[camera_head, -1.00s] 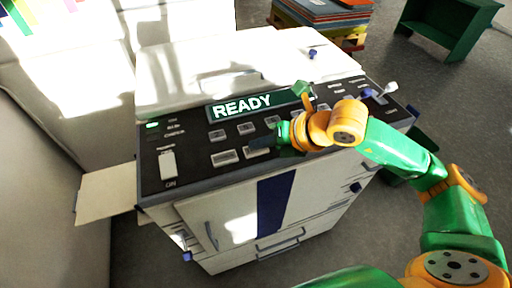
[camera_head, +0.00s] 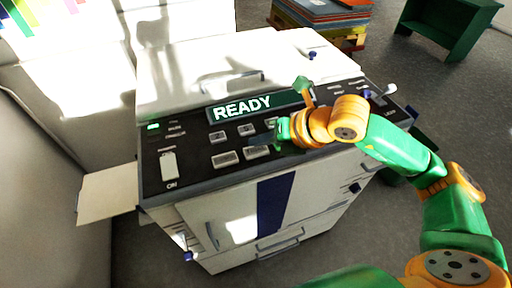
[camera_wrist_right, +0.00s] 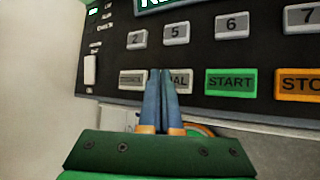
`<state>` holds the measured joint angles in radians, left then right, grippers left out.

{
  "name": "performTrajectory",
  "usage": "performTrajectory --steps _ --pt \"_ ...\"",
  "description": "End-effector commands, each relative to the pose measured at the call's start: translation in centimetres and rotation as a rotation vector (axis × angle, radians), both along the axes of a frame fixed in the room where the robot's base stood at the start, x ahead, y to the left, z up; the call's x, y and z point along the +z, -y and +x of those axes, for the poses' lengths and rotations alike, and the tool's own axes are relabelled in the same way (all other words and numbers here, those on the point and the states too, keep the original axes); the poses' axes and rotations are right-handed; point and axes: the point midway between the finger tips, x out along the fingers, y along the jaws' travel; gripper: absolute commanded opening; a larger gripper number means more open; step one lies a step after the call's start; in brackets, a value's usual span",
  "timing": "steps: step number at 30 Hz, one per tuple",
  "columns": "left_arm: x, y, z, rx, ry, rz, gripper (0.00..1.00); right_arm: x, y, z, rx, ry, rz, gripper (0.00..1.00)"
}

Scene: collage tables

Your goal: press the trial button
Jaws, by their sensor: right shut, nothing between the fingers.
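The white copier (camera_head: 210,80) has a black control panel with a lit display reading READY (camera_head: 242,107). The trial button (camera_head: 257,153) is a grey key in the panel's front row. In the right wrist view the trial button (camera_wrist_right: 181,81) shows only the letters "IAL"; my fingers hide its left part. My right gripper (camera_head: 256,139) is shut and empty, its fingertips over the panel close to this button. In the wrist view the right gripper (camera_wrist_right: 160,75) points between the trial button and the grey key to its left. I cannot tell whether it touches. My left gripper is not in view.
A green START button (camera_wrist_right: 230,83) and an orange STOP button (camera_wrist_right: 298,85) sit right of the trial button. Grey number keys (camera_wrist_right: 176,34) lie behind. A white lever switch (camera_head: 168,165) stands at the panel's left. A side tray (camera_head: 107,191) sticks out left.

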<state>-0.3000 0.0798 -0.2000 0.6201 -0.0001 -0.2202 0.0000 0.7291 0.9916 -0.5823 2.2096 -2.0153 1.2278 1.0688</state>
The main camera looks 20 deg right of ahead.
Motion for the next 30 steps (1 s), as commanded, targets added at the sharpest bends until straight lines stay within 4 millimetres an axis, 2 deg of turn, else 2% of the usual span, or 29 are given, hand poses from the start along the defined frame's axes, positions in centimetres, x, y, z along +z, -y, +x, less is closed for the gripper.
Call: performTrajectory --steps 5,17,30 --pt "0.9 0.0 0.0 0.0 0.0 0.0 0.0 1.1 0.0 0.0 -0.001 0.001 0.0 0.0" --pt "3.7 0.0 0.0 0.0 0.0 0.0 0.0 5.1 0.0 0.0 -0.001 0.001 0.0 0.0" --pt "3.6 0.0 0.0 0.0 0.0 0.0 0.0 5.0 0.0 0.0 0.0 0.0 0.0 0.0"
